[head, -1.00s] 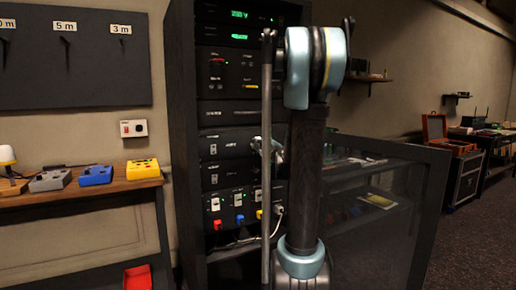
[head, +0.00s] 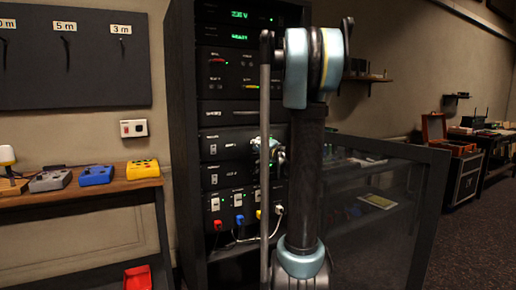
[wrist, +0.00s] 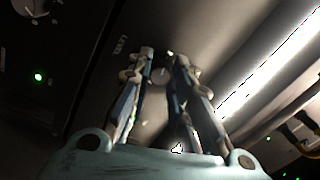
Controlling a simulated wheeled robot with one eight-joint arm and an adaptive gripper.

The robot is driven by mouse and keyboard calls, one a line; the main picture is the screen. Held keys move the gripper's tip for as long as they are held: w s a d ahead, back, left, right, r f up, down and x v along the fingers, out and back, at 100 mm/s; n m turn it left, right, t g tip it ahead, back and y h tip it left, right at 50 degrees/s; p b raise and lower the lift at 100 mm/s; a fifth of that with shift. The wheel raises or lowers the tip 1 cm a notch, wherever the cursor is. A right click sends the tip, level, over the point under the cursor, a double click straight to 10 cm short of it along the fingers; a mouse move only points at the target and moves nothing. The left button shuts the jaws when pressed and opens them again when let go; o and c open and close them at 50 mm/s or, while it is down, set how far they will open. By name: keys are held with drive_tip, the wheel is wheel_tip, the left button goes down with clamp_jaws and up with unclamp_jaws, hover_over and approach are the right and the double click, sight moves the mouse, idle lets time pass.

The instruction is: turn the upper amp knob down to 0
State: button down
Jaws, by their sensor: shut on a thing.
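The upper amp (head: 225,144) is a dark panel in the rack, with a small white switch on its left. My gripper (head: 262,148) is at the right part of this panel, partly hidden behind my own arm. In the wrist view my gripper (wrist: 165,65) has its two fingers on either side of a small round dark knob (wrist: 159,76) and is shut on it. The head view places this at the upper amp knob. The fingers hide part of the knob, and its pointer cannot be read.
Another knob (wrist: 32,6) and a lit green lamp (wrist: 39,77) show at the left in the wrist view. The lower amp (head: 225,175) and a panel with coloured plugs (head: 238,207) lie below. A glass-sided cabinet (head: 385,215) stands right of the rack.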

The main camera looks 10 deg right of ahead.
drive_tip(key=n, duration=1.1)
drive_tip(key=shift+d+n, duration=0.15)
drive_tip(key=shift+n, duration=0.25)
drive_tip(key=shift+n, duration=0.3)
drive_tip(key=c, duration=1.4)
unclamp_jaws()
drive_tip(key=shift+c, duration=0.2)
drive_tip(key=v, duration=1.2)
drive_tip(key=shift+w, duration=0.1)
